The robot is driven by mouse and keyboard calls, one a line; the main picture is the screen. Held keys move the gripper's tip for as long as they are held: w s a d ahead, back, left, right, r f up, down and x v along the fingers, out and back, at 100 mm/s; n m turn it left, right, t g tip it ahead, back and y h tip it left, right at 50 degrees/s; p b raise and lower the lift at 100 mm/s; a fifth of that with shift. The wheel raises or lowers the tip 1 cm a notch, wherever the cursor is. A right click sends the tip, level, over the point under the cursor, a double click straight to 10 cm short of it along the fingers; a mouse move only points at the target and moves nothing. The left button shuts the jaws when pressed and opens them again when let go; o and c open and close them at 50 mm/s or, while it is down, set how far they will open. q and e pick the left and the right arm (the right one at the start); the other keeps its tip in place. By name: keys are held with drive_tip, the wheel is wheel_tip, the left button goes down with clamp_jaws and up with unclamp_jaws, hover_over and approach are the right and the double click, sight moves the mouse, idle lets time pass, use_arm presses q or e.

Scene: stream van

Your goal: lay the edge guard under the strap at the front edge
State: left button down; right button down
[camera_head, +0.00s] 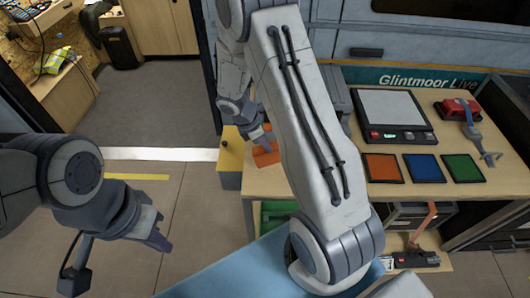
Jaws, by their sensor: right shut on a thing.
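My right gripper (258,136) is at the left end of the bench, partly hidden behind my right arm. It is shut on an orange piece (267,156), which looks like the edge guard and sits low over the bench's left end. A red ratchet-like buckle (457,109) with a grey-blue strap (470,130) lies at the right of the bench top; the strap ends in a hook-like piece near the right edge. My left gripper (156,236) hangs over the floor at the left, apart from the bench. Whether its fingers are open is unclear.
The wooden bench (412,190) carries a scale-like device (391,112) and orange (383,168), blue (424,168) and green (463,168) pads. A black device with an orange upright part (422,226) sits on the lower shelf. The floor at left is clear.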

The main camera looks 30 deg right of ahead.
sight(264, 153)
drive_tip(key=shift+w+a+f, duration=0.1)
drive_tip(key=shift+a+f, duration=0.1)
drive_tip(key=shift+a, duration=0.05)
drive_tip(key=shift+f, duration=1.95)
drive_tip(key=shift+f+b, duration=0.15)
drive_tip(key=shift+b, duration=0.15)
drive_tip(key=c, duration=1)
unclamp_jaws()
drive_tip(key=shift+c, duration=0.2)
